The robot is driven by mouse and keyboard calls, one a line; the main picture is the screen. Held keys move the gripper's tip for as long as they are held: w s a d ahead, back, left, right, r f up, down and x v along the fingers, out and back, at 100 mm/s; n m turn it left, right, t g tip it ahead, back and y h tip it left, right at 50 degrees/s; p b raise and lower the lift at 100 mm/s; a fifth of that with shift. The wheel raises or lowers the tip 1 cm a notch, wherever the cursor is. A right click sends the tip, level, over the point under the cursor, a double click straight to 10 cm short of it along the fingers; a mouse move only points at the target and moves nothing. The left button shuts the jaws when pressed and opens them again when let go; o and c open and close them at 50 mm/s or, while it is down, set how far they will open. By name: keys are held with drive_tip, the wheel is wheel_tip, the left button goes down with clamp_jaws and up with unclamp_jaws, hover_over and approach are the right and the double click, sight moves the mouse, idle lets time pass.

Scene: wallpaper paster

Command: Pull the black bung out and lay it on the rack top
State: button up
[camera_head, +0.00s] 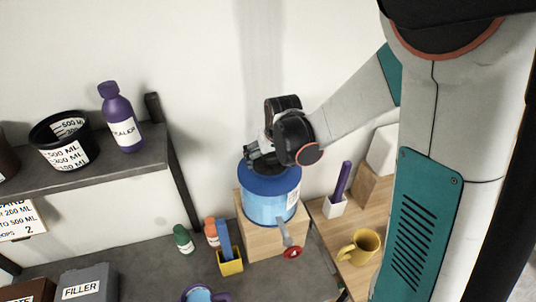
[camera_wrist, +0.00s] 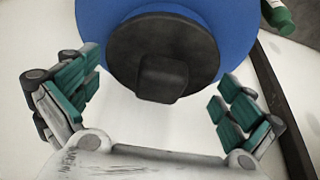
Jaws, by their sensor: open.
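The black bung (camera_wrist: 130,45) is a round disc with a square raised knob, seen in the wrist view on the blue top of the drum (camera_wrist: 235,20). In the head view the blue drum (camera_head: 268,206) stands on a wooden block, and the bung is largely hidden under my gripper (camera_head: 258,152). My gripper (camera_wrist: 158,100) is open, its green-padded fingers spread to either side of the knob, apart from it. The dark grey rack top (camera_head: 100,163) is at the left in the head view, bearing a black measuring cup (camera_head: 62,141) and a purple sealer bottle (camera_head: 121,116).
A tap with a red knob (camera_head: 291,252) juts from the drum's front. Green (camera_head: 184,239) and orange bottles (camera_head: 212,232) and a yellow holder (camera_head: 230,262) stand left of it. A yellow mug (camera_head: 359,248) is to the right. Bare rack top shows around the cup and bottle.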

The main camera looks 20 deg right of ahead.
drive_tip(key=shift+w+f, duration=0.1)
drive_tip(key=shift+f, duration=0.1)
drive_tip(key=c, duration=0.8)
drive_tip(key=shift+r+p, duration=1)
drive_tip(key=shift+r, duration=0.8)
drive_tip(key=shift+c, duration=0.2)
drive_tip(key=shift+r+p, duration=1.15)
drive_tip(key=shift+r, duration=0.85)
